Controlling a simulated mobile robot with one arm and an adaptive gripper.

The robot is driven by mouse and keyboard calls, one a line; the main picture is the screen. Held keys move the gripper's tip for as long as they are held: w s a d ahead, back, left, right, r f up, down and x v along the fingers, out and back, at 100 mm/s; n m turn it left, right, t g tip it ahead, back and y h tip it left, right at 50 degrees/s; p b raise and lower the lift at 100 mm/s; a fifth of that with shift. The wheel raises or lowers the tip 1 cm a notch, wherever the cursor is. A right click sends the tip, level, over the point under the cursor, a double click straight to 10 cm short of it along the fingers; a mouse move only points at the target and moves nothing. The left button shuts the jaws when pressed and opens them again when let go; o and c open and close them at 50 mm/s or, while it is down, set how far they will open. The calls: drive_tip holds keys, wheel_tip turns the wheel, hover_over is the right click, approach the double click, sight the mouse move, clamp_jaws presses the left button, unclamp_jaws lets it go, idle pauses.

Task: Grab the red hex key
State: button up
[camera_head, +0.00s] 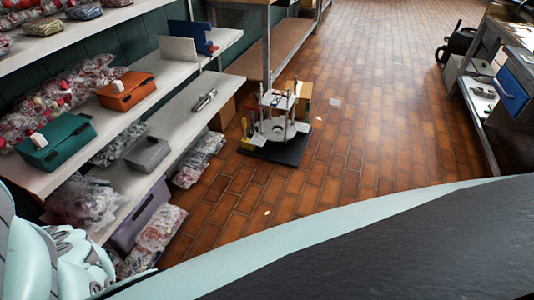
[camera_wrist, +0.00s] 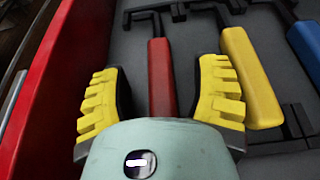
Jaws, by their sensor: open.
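The red hex key (camera_wrist: 162,88) lies on a dark grey surface in the wrist view. Its red handle points toward my palm, and its black shaft runs up to the top edge of the picture. My gripper (camera_wrist: 161,66) is open, with one yellow ridged finger on each side of the handle. A gap shows between the handle and each finger. The lower end of the handle is hidden behind my palm. I cannot make out the hex key or my gripper's fingers in the head view.
A yellow-handled key (camera_wrist: 250,78) lies close to the right finger. A blue-handled key (camera_wrist: 307,45) is farther right. A red wall (camera_wrist: 48,75) stands left of the gripper. In the head view, shelves (camera_head: 190,112) line the left, a flange stand (camera_head: 276,130) sits on open brick floor.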

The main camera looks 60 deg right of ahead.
drive_tip(key=shift+a+f, duration=0.1)
drive_tip(key=shift+a, duration=0.05)
clamp_jaws()
idle(0.5)
